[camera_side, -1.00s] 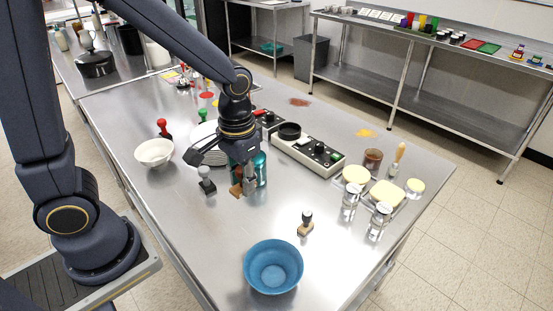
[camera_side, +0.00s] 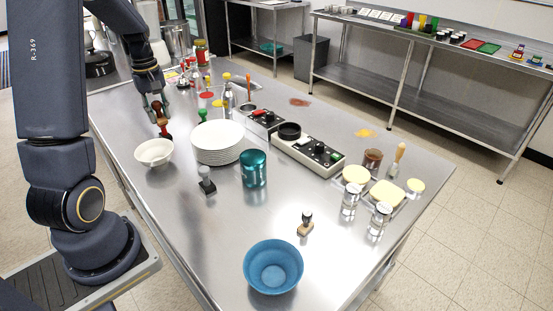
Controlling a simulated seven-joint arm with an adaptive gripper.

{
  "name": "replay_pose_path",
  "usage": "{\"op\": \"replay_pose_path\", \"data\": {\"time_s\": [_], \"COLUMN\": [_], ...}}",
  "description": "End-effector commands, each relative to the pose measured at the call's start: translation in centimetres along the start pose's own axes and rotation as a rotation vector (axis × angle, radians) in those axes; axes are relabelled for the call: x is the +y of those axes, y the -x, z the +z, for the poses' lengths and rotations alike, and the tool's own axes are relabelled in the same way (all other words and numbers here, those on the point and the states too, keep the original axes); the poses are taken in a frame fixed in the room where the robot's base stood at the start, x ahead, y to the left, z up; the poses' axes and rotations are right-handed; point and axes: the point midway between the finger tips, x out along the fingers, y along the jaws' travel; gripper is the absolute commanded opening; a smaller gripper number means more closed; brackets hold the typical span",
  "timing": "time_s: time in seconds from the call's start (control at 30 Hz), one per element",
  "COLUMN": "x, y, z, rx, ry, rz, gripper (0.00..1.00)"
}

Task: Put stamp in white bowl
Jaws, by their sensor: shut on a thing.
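My gripper (camera_side: 154,107) is shut on a small brown stamp (camera_side: 157,105), largely hidden by the fingers. It is behind the white bowl (camera_side: 154,154), up-picture from it and not over its opening. A red-handled stamp (camera_side: 164,127) shows just below the gripper, between it and the bowl; I cannot tell whether it touches the held stamp. The white bowl stands upright on the steel table and looks empty. A dark-handled grey stamp (camera_side: 207,182) and a dark-handled stamp with a wooden base (camera_side: 306,225) stand on the table.
A stack of white plates (camera_side: 218,143) stands right of the white bowl, with a teal canister (camera_side: 254,169) beside it. A blue bowl (camera_side: 273,268) is at the front. A hot plate (camera_side: 310,152) and glass jars (camera_side: 379,220) are to the right. The table's front left is clear.

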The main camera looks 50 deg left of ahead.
Motion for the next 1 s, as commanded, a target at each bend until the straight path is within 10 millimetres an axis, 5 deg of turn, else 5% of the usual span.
{"op": "replay_pose_path", "data": {"time_s": [0.23,1.0], "x": [-3.9,-4.1], "y": [-0.7,-9.4], "z": [-2.2,-2.2], "rx": [-0.008,-0.01], "ry": [0.111,0.114], "rz": [-0.013,-0.014], "gripper": [0.0,0.0]}}
